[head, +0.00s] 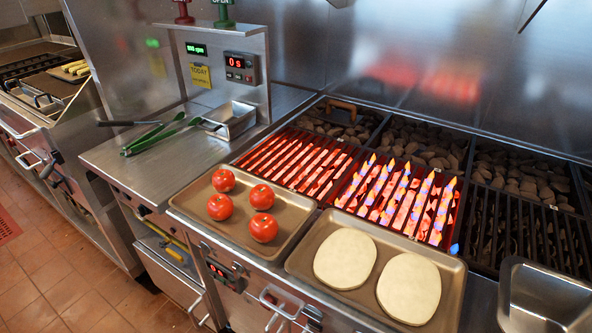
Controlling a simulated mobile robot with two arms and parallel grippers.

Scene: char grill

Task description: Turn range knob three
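The char grill (476,218) fills the right half of the head view. Two of its sections glow red, and the right glowing section (398,200) shows blue-tipped flames. The front panel runs below the trays and is seen steeply from above. It carries a small red-digit display (218,272) and metal handles (279,302) at the bottom edge. I cannot make out range knob three; the front panel is largely hidden by the trays or cut off by the frame. Neither of my grippers shows in this view.
A tray (186,202) with several tomatoes and a tray (452,300) with two flat dough rounds (345,260) rest along the grill's front edge. A metal pan (545,300) is at the lower right. Green tongs (160,135) lie on the left counter. Tiled floor (45,275) is clear at lower left.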

